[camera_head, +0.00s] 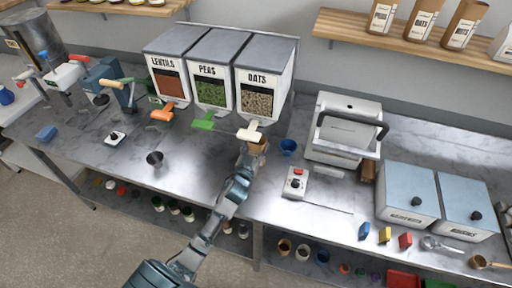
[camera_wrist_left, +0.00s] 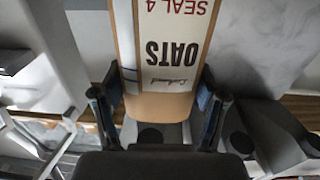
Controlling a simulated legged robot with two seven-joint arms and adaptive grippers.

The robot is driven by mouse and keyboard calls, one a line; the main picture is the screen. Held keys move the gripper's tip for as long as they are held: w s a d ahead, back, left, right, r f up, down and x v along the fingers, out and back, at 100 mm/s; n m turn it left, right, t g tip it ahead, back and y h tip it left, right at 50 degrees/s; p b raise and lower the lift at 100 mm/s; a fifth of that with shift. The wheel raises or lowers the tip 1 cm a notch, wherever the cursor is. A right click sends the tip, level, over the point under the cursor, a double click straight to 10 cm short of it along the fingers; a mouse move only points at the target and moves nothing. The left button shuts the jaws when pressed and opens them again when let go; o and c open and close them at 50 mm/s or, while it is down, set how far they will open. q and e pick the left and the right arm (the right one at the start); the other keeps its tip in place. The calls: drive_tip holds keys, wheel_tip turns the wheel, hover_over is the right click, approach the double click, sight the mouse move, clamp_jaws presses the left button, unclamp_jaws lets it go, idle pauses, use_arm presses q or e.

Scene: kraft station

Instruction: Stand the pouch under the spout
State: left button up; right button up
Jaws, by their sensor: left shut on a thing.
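The kraft pouch (camera_head: 259,147) has an OATS label, which shows upside down in the left wrist view (camera_wrist_left: 172,50). My left gripper (camera_head: 251,158) is shut on the pouch, with a finger on each side of it (camera_wrist_left: 160,104). The pouch is at the oats dispenser (camera_head: 262,84), just below its cream spout handle (camera_head: 249,134). The handle and gripper hide part of the pouch in the head view. I cannot tell whether its base touches the counter. My right gripper is not in view.
Lentils (camera_head: 172,84) and peas (camera_head: 211,93) dispensers stand to the left, with orange (camera_head: 162,113) and green (camera_head: 204,122) handles. A blue cup (camera_head: 288,146) and a grey sealing machine (camera_head: 343,130) are to the right. A dark cup (camera_head: 155,159) stands on the counter at left.

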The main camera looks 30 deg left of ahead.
use_arm(q)
drive_tip(key=o, duration=0.7)
drive_tip(key=shift+d+f, duration=0.25)
drive_tip(key=shift+f, duration=0.05)
drive_tip(key=o, duration=0.4)
drive_tip(key=shift+d, duration=0.25)
drive_tip(key=shift+o, duration=0.2)
drive_tip(key=shift+d, duration=0.25)
drive_tip(key=shift+r, duration=0.1)
drive_tip(key=shift+a+r, duration=0.1)
drive_tip(key=shift+a, duration=0.05)
drive_tip(key=shift+s+r+p, duration=0.3)
drive_tip(key=shift+s+r, duration=0.05)
drive_tip(key=shift+s, duration=0.1)
drive_tip(key=v, duration=1.1)
drive_tip(key=shift+r, duration=0.25)
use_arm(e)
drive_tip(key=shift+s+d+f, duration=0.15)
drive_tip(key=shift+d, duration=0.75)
use_arm(q)
drive_tip(key=shift+a, duration=0.2)
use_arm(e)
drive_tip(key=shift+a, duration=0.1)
use_arm(q)
drive_tip(key=shift+d+f, duration=0.1)
